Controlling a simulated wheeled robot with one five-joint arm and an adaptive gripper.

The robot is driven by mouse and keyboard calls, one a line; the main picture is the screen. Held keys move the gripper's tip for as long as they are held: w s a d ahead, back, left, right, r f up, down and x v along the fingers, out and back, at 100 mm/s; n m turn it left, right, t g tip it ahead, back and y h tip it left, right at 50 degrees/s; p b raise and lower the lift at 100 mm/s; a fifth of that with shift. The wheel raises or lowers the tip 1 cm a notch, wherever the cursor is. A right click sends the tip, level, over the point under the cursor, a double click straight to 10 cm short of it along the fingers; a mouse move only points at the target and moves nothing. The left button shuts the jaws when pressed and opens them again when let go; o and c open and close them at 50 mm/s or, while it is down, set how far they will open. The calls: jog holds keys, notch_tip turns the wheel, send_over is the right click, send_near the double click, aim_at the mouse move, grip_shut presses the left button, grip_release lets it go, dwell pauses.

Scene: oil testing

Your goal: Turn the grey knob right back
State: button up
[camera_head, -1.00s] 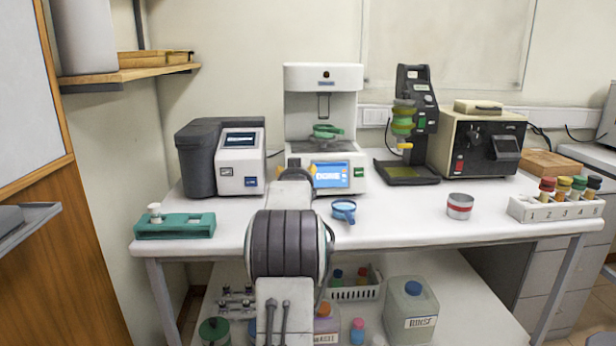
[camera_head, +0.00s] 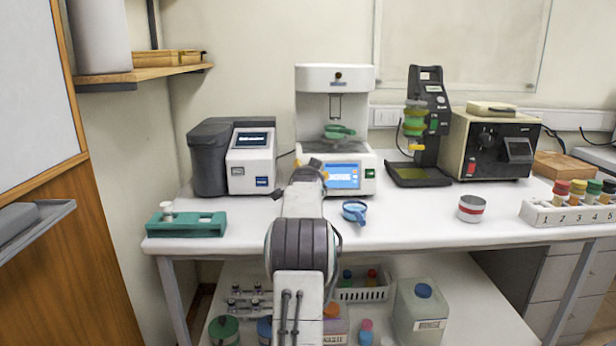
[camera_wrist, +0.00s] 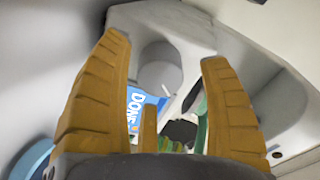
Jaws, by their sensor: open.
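A grey rounded cylinder, which looks like the grey knob (camera_wrist: 160,72), shows in the wrist view beyond and between my fingers. My gripper (camera_wrist: 165,70) is open, with one ridged orange finger on each side of it. I cannot tell whether either finger touches it. In the head view my gripper (camera_head: 312,163) is at the front of the white instrument (camera_head: 335,78), just left of its blue screen (camera_head: 342,176), and covers the knob's place. The screen (camera_wrist: 138,105) shows "DONE" in the wrist view.
A green block (camera_head: 186,225) is at the left and a red-banded tin (camera_head: 471,208) at the right. A grey instrument (camera_head: 230,158) stands left of the white one.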

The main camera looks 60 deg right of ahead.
jog(key=shift+p+x, duration=0.3)
jog(key=shift+x, duration=0.9)
jog(key=c, duration=1.2)
jog(key=shift+f+n+b, duration=0.1)
jog(key=shift+n+b, duration=0.35)
jog(key=shift+n, duration=1.65)
jog(key=o, duration=1.2)
